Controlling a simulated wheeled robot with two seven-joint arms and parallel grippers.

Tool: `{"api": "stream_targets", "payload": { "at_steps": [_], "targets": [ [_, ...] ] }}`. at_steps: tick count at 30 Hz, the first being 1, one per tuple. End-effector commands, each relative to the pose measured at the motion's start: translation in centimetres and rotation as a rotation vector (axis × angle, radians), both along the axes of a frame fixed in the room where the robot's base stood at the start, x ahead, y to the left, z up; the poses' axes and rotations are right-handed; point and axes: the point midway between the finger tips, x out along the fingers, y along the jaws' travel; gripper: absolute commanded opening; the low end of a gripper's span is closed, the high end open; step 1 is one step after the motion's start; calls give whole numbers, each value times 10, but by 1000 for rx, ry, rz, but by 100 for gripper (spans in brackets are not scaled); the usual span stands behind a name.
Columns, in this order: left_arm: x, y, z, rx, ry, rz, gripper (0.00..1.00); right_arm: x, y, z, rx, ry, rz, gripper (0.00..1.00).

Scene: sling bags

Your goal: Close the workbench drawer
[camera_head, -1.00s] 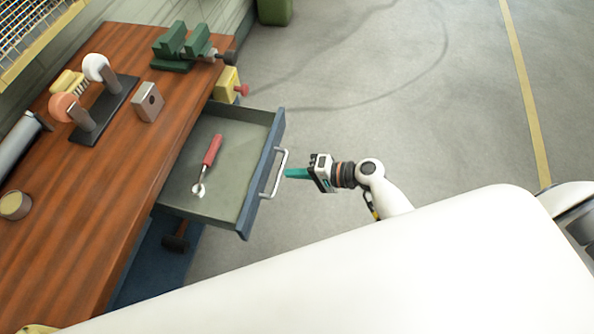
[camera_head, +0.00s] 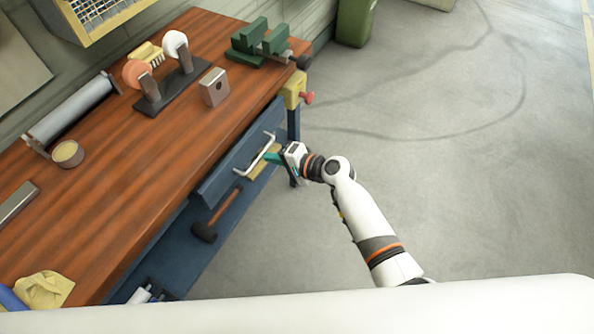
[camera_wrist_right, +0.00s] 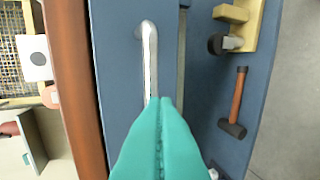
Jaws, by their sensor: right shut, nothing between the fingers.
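The workbench drawer's blue front (camera_head: 228,168) lies along the bench's front edge in the head view, and none of its inside shows. I cannot tell whether a small gap is left. Its silver handle (camera_head: 256,152) stands out from the front; the front (camera_wrist_right: 115,60) and handle (camera_wrist_right: 150,55) also fill the middle of the right wrist view. My right gripper (camera_head: 270,158) has its teal fingers shut and empty, tips at the handle's near side. In the wrist view the fingertips (camera_wrist_right: 165,102) overlap one end of the handle; contact is unclear. My left gripper is out of view.
The wooden benchtop (camera_head: 130,210) carries a green vise (camera_head: 258,42), a grey block (camera_head: 213,87) and a stand with round pads (camera_head: 172,95). A hammer (camera_head: 208,230) lies on the lower shelf. A green bin (camera_head: 355,22) stands at the back; the floor to the right is clear.

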Motion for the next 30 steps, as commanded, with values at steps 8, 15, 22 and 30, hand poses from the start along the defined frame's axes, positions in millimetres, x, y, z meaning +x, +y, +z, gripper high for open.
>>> {"api": "stream_targets", "payload": {
  "at_steps": [8, 15, 22, 30],
  "targets": [
    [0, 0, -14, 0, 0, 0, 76, 21, 31, -1, 1, 1, 0, 0],
    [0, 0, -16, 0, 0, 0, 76, 26, 39, -1, -1, 1, 0, 0],
    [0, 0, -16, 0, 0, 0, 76, 26, 40, 0, 1, -1, 0, 0],
    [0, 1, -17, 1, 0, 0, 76, 26, 40, 0, 2, -1, 1, 0]
  ]
}}
